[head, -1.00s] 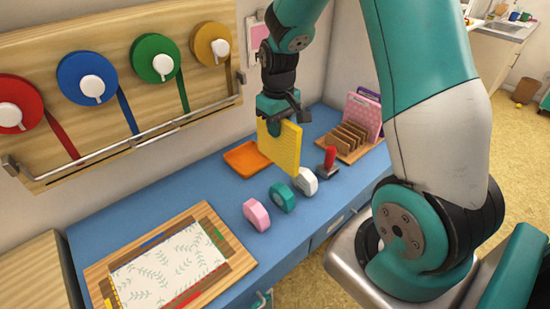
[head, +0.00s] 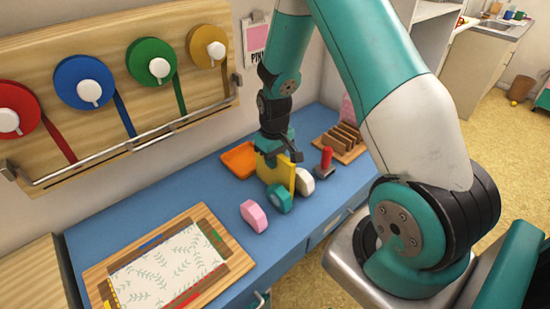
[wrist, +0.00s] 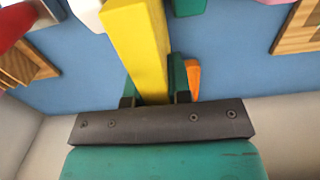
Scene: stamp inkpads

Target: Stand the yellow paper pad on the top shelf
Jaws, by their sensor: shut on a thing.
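The yellow paper pad (head: 270,172) is held upright in my gripper (head: 276,158), just above or at the blue desk, behind the teal and white tape rolls; I cannot tell if it touches the desk. In the wrist view my gripper (wrist: 154,90) is shut on the pad (wrist: 138,35), with one finger on each side of it. The gripper partly hides the pad in the head view. The far part of a white shelf unit (head: 434,12) shows at the top right; I cannot tell which shelf is the top one.
An orange tray (head: 237,162) lies behind the pad. A wooden rack (head: 343,140) is farther right.

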